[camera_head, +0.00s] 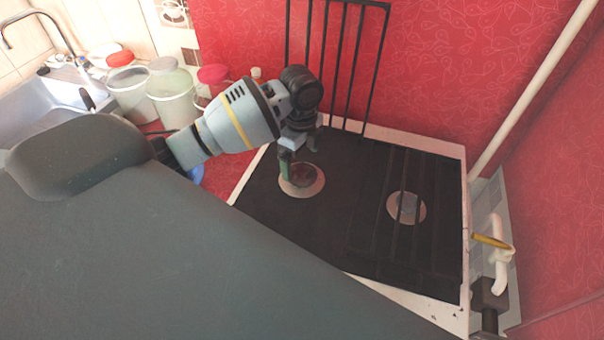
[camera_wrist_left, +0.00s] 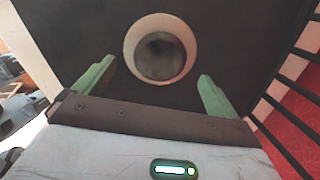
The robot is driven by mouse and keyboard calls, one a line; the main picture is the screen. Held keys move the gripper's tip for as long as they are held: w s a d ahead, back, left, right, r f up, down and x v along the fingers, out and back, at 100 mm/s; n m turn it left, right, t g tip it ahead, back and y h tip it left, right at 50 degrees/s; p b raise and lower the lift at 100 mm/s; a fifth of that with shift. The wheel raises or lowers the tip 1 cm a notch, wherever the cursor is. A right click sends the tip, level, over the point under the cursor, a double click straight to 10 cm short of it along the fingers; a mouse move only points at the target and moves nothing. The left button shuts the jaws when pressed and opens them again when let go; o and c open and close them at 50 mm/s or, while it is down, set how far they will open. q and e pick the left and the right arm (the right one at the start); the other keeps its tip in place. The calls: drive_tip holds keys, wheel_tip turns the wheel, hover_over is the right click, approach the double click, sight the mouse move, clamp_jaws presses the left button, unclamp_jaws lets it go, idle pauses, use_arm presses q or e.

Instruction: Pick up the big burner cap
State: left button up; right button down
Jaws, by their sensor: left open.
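The big burner cap (camera_head: 303,176) is a round dark disc on the left burner of the black stove top. A pale ring (camera_head: 288,188) surrounds it. In the left wrist view the cap (camera_wrist_left: 160,57) sits centred inside the pale ring. My left gripper (camera_head: 300,158) is above this burner and points down, with its green fingers apart and nothing between them. In the left wrist view the fingers (camera_wrist_left: 157,75) stand to either side of the ring, and the cap lies beyond them. I cannot tell the exact height over the cap. My right gripper is not in view.
A second burner (camera_head: 407,208) lies under a black grate on the right half of the stove. Another grate (camera_head: 338,60) stands upright at the back. A white pipe with a yellow handle (camera_head: 491,241) is at the right. Tubs (camera_head: 172,95) and a sink are at the left.

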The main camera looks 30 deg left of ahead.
sight(300, 172)
use_arm(q)
wheel_tip(300, 172, down, 4)
drive_tip(key=shift+a+f, duration=0.15)
drive_tip(key=shift+f, duration=0.05)
drive_tip(key=c, duration=1.1)
